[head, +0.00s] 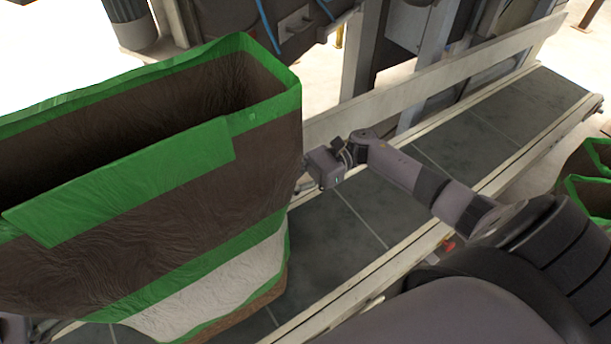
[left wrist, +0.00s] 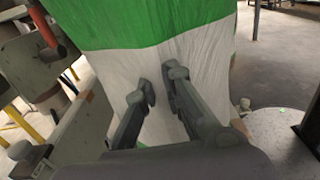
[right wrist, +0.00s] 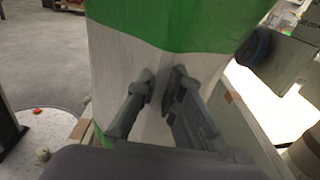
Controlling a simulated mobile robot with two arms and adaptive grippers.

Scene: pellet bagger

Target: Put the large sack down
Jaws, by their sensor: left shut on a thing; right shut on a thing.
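The large sack (head: 120,200) is brown with green bands and a white panel, and its top is open. It fills the left of the head view, upright, at the conveyor (head: 340,225); I cannot tell whether its bottom touches the belt. In the left wrist view my left gripper (left wrist: 160,88) is shut on the sack's white side (left wrist: 185,70). In the right wrist view my right gripper (right wrist: 160,85) is shut on the opposite white side (right wrist: 135,65). In the head view the right gripper's fingers are hidden behind the sack's edge, and the left gripper is out of sight.
A pale guard rail (head: 430,90) runs along the conveyor's far side, with machinery (head: 290,35) behind it. The belt right of the sack is clear past my right arm. More green and brown sacks (head: 590,185) stand at the right edge.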

